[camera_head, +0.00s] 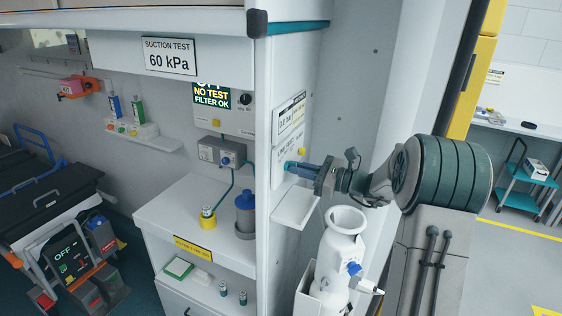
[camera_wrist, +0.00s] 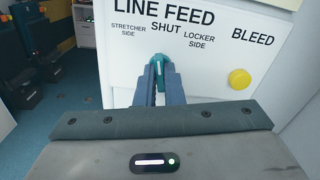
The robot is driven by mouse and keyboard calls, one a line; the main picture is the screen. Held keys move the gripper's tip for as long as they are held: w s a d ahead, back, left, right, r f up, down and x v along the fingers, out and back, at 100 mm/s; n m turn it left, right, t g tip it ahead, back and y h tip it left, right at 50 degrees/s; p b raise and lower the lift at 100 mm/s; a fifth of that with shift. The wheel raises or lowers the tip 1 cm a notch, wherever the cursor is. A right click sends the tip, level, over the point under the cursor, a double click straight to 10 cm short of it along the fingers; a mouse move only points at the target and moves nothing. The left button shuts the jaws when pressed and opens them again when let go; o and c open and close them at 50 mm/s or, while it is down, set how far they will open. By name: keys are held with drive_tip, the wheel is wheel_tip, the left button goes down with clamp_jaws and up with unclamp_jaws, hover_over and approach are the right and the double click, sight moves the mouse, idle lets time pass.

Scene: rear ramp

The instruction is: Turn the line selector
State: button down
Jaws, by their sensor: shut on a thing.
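The line selector (camera_wrist: 160,72) is a teal knob on the white line feed panel (camera_wrist: 212,72), just below the word SHUT. It seems to point up at SHUT, but the fingers hide much of it. The labels STRETCHER SIDE and LOCKER SIDE are on its left and right. My gripper (camera_wrist: 161,84) is shut on the selector, one blue-grey finger on each side. In the head view my gripper (camera_head: 300,168) reaches left to the panel (camera_head: 290,125), where a bit of the teal selector (camera_head: 288,165) shows at the fingertips.
A yellow bleed button (camera_wrist: 239,79) is right of the selector. Below my gripper are a small white shelf (camera_head: 294,207) and a white cylinder (camera_head: 342,250). The wall (camera_head: 365,85) stands close behind. A display (camera_head: 212,97) reads NO TEST, FILTER OK.

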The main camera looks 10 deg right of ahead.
drive_tip(key=shift+r+m+p, duration=0.1)
drive_tip(key=shift+m+p, duration=0.7)
drive_tip(key=shift+m, duration=0.4)
drive_tip(key=shift+a, duration=0.1)
drive_tip(key=c, duration=1.5)
unclamp_jaws()
drive_tip(key=shift+c, duration=0.2)
drive_tip(key=b+v, duration=0.3)
drive_tip(key=v, duration=1)
drive_tip(key=shift+s+b, duration=0.3)
drive_tip(key=shift+b, duration=0.05)
